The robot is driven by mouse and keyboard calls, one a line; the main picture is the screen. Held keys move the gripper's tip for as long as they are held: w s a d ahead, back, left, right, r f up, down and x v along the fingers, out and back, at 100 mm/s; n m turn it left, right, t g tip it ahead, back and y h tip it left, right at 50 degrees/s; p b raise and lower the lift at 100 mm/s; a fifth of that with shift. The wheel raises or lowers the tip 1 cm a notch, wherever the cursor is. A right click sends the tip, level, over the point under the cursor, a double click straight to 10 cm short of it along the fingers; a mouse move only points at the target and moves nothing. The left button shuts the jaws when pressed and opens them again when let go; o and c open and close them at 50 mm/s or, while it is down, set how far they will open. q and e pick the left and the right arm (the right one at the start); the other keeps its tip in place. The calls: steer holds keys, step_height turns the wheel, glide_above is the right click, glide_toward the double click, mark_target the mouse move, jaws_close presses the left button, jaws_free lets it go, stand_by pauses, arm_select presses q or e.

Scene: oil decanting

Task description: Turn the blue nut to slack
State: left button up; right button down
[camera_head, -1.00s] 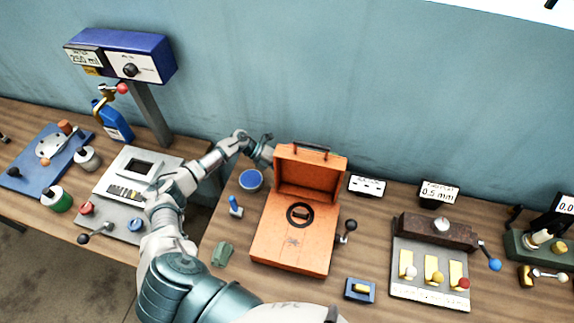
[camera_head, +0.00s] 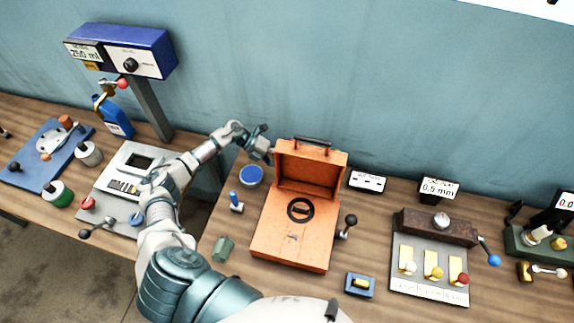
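Several blue parts show, and I cannot tell which one is the blue nut. A round blue-topped piece (camera_head: 251,176) sits on the bench left of the orange case. A small upright blue peg (camera_head: 234,199) on a pale base stands just below it. My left gripper (camera_head: 264,142) is raised near the back wall, above the round blue piece and beside the case lid, apart from the blue parts. Its fingers are too small to read clearly. My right gripper is out of view.
The open orange case (camera_head: 291,240) stands right of the blue parts, with a black-knobbed lever (camera_head: 350,220) on its side. A small green block (camera_head: 223,249) lies in front. The grey panel (camera_head: 116,205) is left of a gap between benches. A three-switch unit (camera_head: 430,270) stands at the right.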

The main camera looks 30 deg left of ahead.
arm_select(q)
steer(key=v, duration=0.9)
steer(key=shift+a, duration=0.2)
steer(key=shift+f, duration=0.2)
